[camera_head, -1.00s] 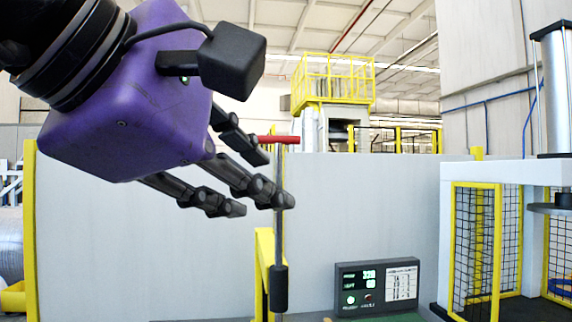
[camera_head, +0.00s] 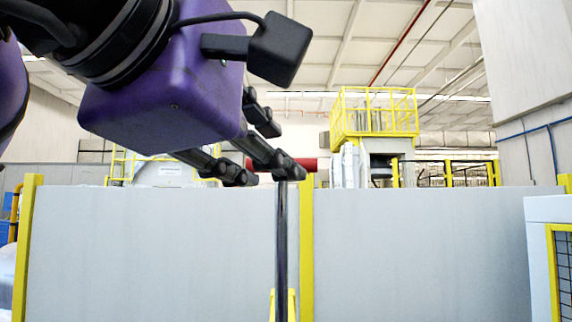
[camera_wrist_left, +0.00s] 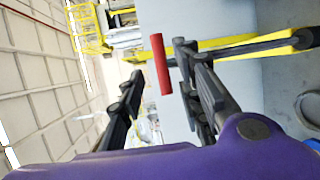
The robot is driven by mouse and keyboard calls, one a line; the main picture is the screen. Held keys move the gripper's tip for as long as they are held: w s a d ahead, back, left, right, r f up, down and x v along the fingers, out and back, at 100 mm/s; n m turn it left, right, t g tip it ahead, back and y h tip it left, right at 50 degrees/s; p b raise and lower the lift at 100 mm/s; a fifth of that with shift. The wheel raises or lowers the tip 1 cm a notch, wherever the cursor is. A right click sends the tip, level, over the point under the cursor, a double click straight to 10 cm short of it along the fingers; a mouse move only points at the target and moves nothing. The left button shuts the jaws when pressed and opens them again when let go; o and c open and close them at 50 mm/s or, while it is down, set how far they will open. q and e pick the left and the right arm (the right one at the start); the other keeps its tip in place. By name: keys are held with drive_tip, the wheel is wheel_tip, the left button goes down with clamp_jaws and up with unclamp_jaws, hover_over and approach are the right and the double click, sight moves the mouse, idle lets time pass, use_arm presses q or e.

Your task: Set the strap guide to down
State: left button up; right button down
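The strap guide appears to be the upright dark rod (camera_head: 281,245) with a red crossbar (camera_head: 308,165) at its top. My left gripper (camera_head: 265,148) is at the crossbar's height, its black fingers spread, partly covering the rod's top. In the left wrist view the red crossbar (camera_wrist_left: 161,64) shows between the two open fingers of the left gripper (camera_wrist_left: 158,85), nearer the right-hand finger. The rod (camera_wrist_left: 260,47) runs off to the right there, partly behind that finger. I cannot tell whether a finger touches it. My right gripper is not in view.
A grey partition wall (camera_head: 420,250) with a yellow post (camera_head: 307,240) stands behind the rod. A yellow railed platform (camera_head: 375,112) is farther back. A white frame with yellow-edged mesh (camera_head: 552,250) is at the far right.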

use_arm(q)
drive_tip(key=shift+x, duration=2.95)
drive_tip(key=shift+f, duration=0.1)
clamp_jaws()
